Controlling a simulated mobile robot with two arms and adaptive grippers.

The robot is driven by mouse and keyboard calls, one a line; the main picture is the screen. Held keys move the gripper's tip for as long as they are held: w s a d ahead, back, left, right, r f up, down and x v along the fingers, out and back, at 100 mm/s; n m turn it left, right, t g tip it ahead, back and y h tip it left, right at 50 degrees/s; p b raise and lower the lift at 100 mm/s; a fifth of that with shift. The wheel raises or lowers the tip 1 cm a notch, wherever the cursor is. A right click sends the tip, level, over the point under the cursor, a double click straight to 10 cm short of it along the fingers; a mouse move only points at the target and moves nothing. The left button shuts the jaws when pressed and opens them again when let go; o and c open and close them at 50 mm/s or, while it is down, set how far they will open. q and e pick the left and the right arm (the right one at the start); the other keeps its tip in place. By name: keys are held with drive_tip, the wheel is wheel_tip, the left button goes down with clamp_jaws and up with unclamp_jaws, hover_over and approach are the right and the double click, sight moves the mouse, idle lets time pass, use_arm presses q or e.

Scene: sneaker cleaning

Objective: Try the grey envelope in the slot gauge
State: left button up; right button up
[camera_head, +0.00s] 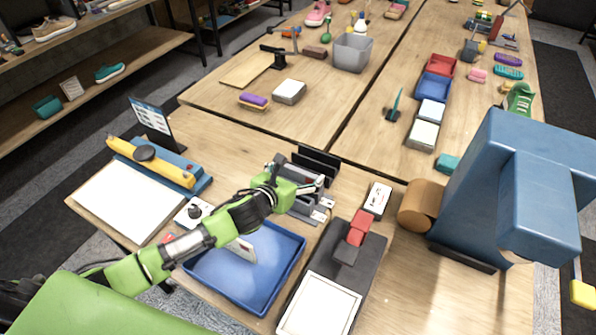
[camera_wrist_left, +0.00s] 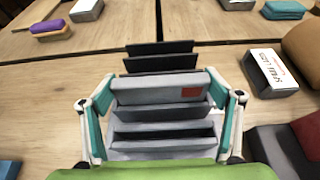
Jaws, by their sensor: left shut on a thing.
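My left gripper (camera_head: 318,184) is shut on the grey envelope (camera_wrist_left: 150,97), with one finger at each side edge in the left wrist view (camera_wrist_left: 160,105). The envelope is upright and carries a red stamp mark. The grey slot gauge (camera_wrist_left: 165,154) has several upright walls with dark slots between them. It also shows in the head view (camera_head: 308,214), partly hidden by my gripper. The envelope is over or among the gauge's walls; I cannot tell whether its lower edge is inside a slot. My right gripper is not in view.
A blue tray (camera_head: 283,291) with a pale envelope (camera_head: 241,249) is in front of the gauge. Black upright plates (camera_head: 317,161) stand behind it. A small labelled box (camera_head: 378,198) and a dark device with a red block (camera_head: 359,228) are at right. A large blue machine (camera_head: 480,190) stands farther right.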

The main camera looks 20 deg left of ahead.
use_arm(q)
drive_tip(key=shift+f, duration=0.1)
drive_tip(key=o, duration=1.2)
drive_tip(key=v, duration=1.2)
